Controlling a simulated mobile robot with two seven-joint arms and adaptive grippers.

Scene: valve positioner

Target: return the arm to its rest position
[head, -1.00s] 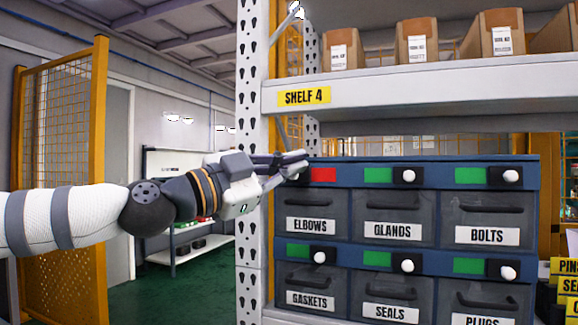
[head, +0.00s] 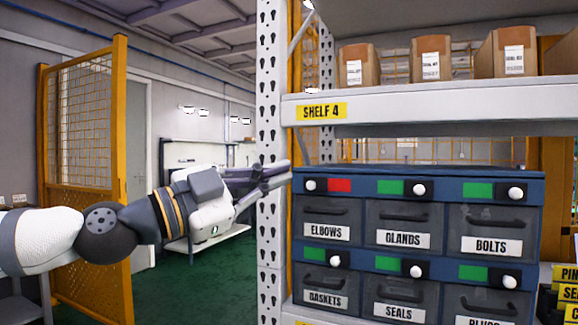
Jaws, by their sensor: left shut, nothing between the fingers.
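My left gripper (head: 282,172) is shut and empty, in front of the white perforated shelf post (head: 269,230). Its tips point right, just left of the ELBOWS drawer (head: 326,222), and appear apart from the knob. The ELBOWS slider's white knob (head: 310,185) sits at the left with a red patch (head: 340,185) to its right. The GLANDS knob (head: 419,189) and BOLTS knob (head: 515,193) sit at the right of green patches. My right gripper is not in view.
The drawer cabinet (head: 420,172) stands under the SHELF 4 beam (head: 430,106), which carries several cardboard boxes (head: 431,60). A yellow mesh gate (head: 88,130) stands behind my left arm. A white bench (head: 200,155) is farther back. Green floor shows open between them.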

